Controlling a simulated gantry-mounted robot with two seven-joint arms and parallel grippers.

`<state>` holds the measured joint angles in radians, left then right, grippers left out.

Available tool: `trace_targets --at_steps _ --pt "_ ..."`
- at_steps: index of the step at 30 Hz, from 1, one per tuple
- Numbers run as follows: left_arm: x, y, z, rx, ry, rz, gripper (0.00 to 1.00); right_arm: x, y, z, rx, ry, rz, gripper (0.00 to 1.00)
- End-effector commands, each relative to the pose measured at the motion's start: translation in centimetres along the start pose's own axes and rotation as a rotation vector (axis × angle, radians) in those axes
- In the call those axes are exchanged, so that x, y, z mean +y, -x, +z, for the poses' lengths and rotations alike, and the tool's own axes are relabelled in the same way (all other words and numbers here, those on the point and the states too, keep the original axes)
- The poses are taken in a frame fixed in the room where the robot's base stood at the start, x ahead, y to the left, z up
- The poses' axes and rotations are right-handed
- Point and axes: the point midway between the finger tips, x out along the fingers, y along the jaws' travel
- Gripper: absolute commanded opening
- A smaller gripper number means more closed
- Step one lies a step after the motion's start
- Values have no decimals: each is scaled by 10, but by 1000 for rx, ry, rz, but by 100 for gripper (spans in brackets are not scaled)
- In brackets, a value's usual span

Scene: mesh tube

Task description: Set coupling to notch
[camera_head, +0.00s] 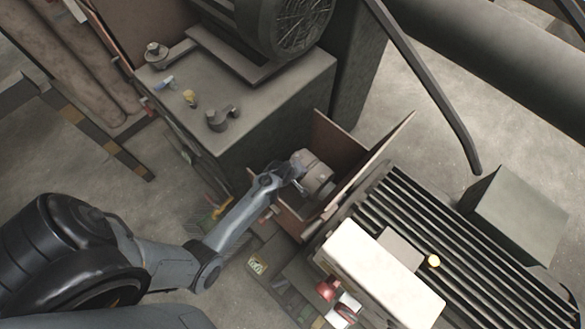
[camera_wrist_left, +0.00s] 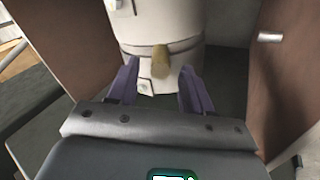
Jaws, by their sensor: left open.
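The coupling (camera_head: 314,172) is a pale grey cylinder between brown guard panels (camera_head: 343,170) in the head view. In the left wrist view the coupling (camera_wrist_left: 185,30) fills the upper middle, with a seam around it and a tan tab (camera_wrist_left: 161,62) on its face. My left gripper (camera_head: 287,177) reaches the coupling from the left in the head view. In the wrist view its two purple fingers (camera_wrist_left: 160,88) are apart, one on each side of the tab. I cannot tell whether they touch the coupling. The notch is not clearly seen. My right gripper is not in view.
A grey cabinet (camera_head: 240,135) behind carries small loose parts and a motor (camera_head: 285,25). A ribbed machine body (camera_head: 440,240) and a cream box (camera_head: 380,275) stand to the right. The guard panels closely flank my left gripper. A dark bar (camera_head: 430,85) crosses at upper right.

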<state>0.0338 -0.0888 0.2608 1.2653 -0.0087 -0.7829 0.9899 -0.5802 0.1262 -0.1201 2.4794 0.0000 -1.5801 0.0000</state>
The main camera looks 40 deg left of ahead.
Motion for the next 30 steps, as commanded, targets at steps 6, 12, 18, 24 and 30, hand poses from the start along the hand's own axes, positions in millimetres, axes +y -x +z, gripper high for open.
trace_targets --at_steps 6,12,18,24,30 --pt "1 42 0 0 1 0 50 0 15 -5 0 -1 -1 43" --pt "1 66 0 0 2 1 50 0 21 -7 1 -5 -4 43" --pt "0 76 0 -1 0 -1 50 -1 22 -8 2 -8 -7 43" --pt "0 77 0 -1 0 -1 50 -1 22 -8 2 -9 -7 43" --pt "0 76 0 -1 0 0 50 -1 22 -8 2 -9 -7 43"
